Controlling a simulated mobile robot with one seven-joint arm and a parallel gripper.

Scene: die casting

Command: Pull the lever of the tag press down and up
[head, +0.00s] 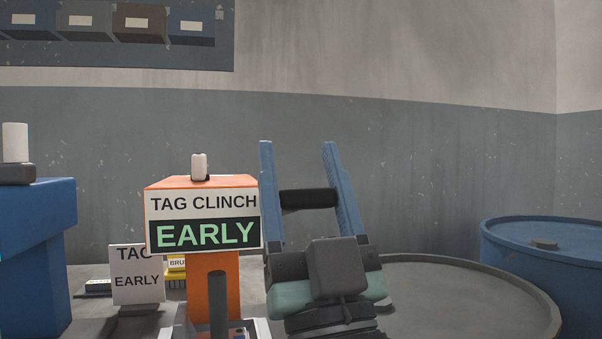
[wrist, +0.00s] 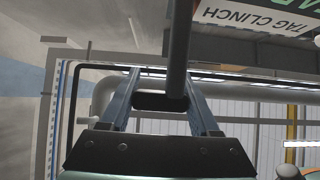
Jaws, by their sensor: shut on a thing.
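The orange tag press (head: 212,283) stands left of centre in the head view, with a sign (head: 203,221) reading "TAG CLINCH EARLY" on its head. My gripper (head: 298,148) is just right of it, its two blue fingers pointing up. The fingers are shut on the black grip of the lever (head: 308,200), which lies across between them. In the wrist view the black grip (wrist: 160,102) sits between the fingers, and a grey rod (wrist: 178,45) runs from it toward the top. In the head view the sign hides where the lever joins the press.
A small "TAG EARLY" card (head: 137,280) stands left of the press. A blue cabinet (head: 38,255) is at the far left. A large round grey table (head: 465,295) and a blue drum (head: 550,262) are at the right. Bins hang on the back wall. Space above my gripper looks clear.

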